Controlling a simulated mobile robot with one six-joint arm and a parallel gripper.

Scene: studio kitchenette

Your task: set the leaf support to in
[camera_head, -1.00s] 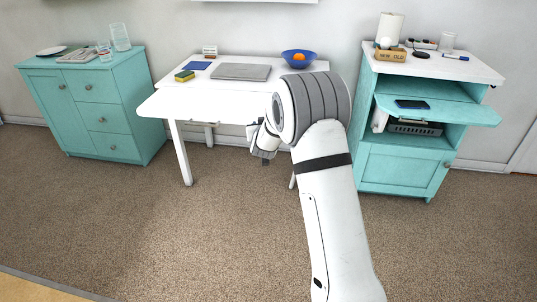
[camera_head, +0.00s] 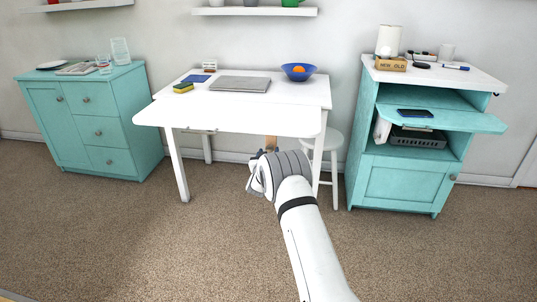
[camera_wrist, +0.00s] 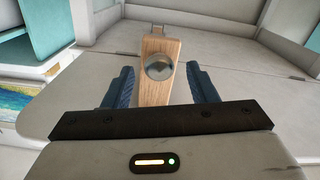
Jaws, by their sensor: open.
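The white table (camera_head: 205,92) has its front leaf (camera_head: 225,118) standing out level toward me. A wooden bar, which looks like the leaf support (camera_wrist: 153,96), shows in the wrist view under the table, with a round metal knob (camera_wrist: 158,67) on its face. A small brown part of it shows in the head view (camera_head: 271,143) below the leaf. My gripper (camera_wrist: 160,80) is open, with one blue finger on each side of the bar and gaps between. In the head view my gripper (camera_head: 262,156) is low under the leaf's front edge, partly hidden by my wrist.
A laptop (camera_head: 240,84), a sponge (camera_head: 183,88) and a blue bowl (camera_head: 298,75) lie on the table. A white stool (camera_head: 333,139) stands by the right table leg. Teal cabinets stand left (camera_head: 102,125) and right (camera_head: 400,185). The carpet in front is clear.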

